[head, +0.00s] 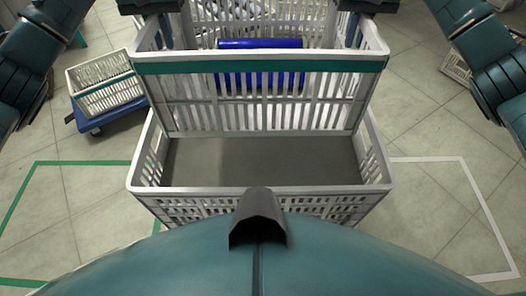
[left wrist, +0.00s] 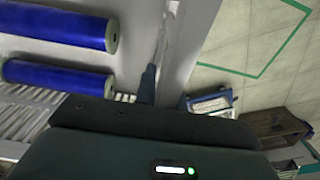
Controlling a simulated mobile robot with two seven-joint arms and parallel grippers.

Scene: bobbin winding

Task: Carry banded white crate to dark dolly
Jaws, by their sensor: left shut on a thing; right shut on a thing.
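The white crate with a green band (head: 258,66) is in the upper middle of the head view, upright, with blue rolls (head: 260,44) inside. My left gripper (head: 166,32) is shut on its left rim and my right gripper (head: 351,30) is shut on its right rim. In the left wrist view, the left fingers (left wrist: 147,84) straddle the crate wall (left wrist: 192,40), beside two blue rolls (left wrist: 60,25). I cannot tell whether the crate touches anything below. No dark dolly can be made out.
A second white crate (head: 260,190), with a bare grey floor, stands nearer me, partly hidden by the banded one. At left, a small banded crate (head: 105,85) sits on a blue dolly (head: 112,118). Green (head: 80,162) and white (head: 425,159) outlines mark clear floor.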

